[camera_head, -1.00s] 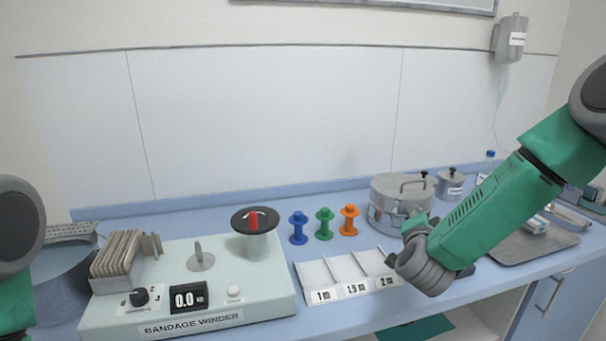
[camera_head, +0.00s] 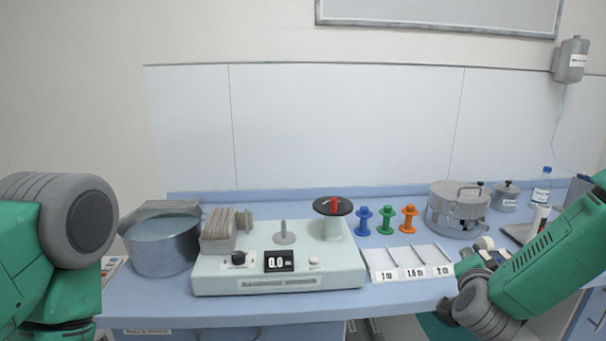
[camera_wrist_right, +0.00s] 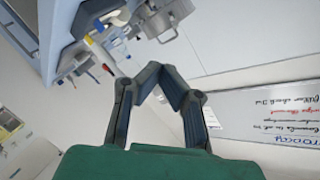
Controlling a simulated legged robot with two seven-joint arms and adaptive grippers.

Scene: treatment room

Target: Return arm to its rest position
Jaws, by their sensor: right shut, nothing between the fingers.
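My right arm enters the camera_head view from the right, with its green forearm and grey wrist low in front of the counter's right part. My right gripper (camera_wrist_right: 157,72) shows clearly in the right wrist view, its two dark fingers meeting at the tips with nothing between them. It points toward the tilted counter and wall and touches nothing that I can see. In the camera_head view its fingers are hard to make out. Part of my left arm shows at the left edge, but my left gripper is out of view.
On the blue counter (camera_head: 400,293) stand a bandage winder (camera_head: 210,278), a metal basin (camera_head: 150,257), blue (camera_head: 363,222), green (camera_head: 387,220) and orange (camera_head: 409,219) spools, a labelled tray (camera_head: 380,262) and a metal pot (camera_head: 457,213). The pot and tray are close to my right wrist.

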